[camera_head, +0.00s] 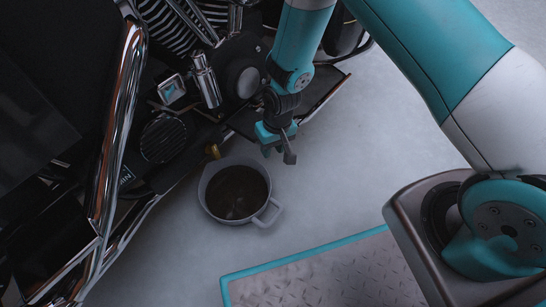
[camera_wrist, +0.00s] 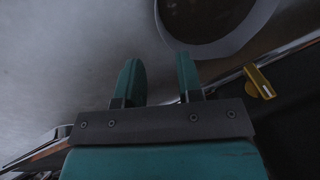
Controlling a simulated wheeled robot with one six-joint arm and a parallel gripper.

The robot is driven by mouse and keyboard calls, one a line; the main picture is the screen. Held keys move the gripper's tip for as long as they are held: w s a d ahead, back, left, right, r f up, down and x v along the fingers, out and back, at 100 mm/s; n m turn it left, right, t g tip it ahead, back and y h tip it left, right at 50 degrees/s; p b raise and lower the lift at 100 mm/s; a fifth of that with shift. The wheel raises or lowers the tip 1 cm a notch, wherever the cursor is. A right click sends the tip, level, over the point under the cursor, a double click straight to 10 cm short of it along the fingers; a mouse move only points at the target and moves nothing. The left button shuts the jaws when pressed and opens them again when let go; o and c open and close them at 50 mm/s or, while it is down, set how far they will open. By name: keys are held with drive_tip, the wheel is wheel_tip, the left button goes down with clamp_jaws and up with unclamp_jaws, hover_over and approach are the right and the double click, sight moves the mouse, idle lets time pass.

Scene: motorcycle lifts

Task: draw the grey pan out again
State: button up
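The grey pan (camera_head: 205,180) stands on the floor beside the lower frame of the motorcycle, with dark liquid inside and a loop handle (camera_head: 270,214) at its lower right. Part of its pale rim also shows at the top of the wrist view (camera_wrist: 262,22). My gripper (camera_head: 278,152) is above and to the upper right of the pan, apart from it. In the wrist view its two teal fingers (camera_wrist: 158,80) stand apart with nothing between them. The pan's handle is not visible in the wrist view.
The motorcycle engine (camera_head: 190,60) and a chrome pipe (camera_head: 118,120) fill the upper left. A brass-coloured plug (camera_head: 213,151) sits just above the pan's rim and shows in the wrist view (camera_wrist: 259,82). Bare floor (camera_head: 350,190) lies right of the pan.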

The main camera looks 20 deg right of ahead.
sight(267, 181)
drive_tip(key=shift+f, duration=0.1)
drive_tip(key=f+b, duration=0.3)
drive_tip(key=f, duration=0.2)
drive_tip(key=a+f+b, duration=0.1)
drive_tip(key=f+b, duration=0.3)
drive_tip(key=f, duration=0.2)
drive_tip(key=a+f+b, duration=0.1)
drive_tip(key=f+b, duration=0.2)
drive_tip(key=f, duration=0.3)
drive_tip(key=shift+s+a+f+b, duration=0.1)
drive_tip(key=shift+s+b, duration=0.1)
drive_tip(key=shift+b, duration=0.1)
clamp_jaws()
idle(1.0)
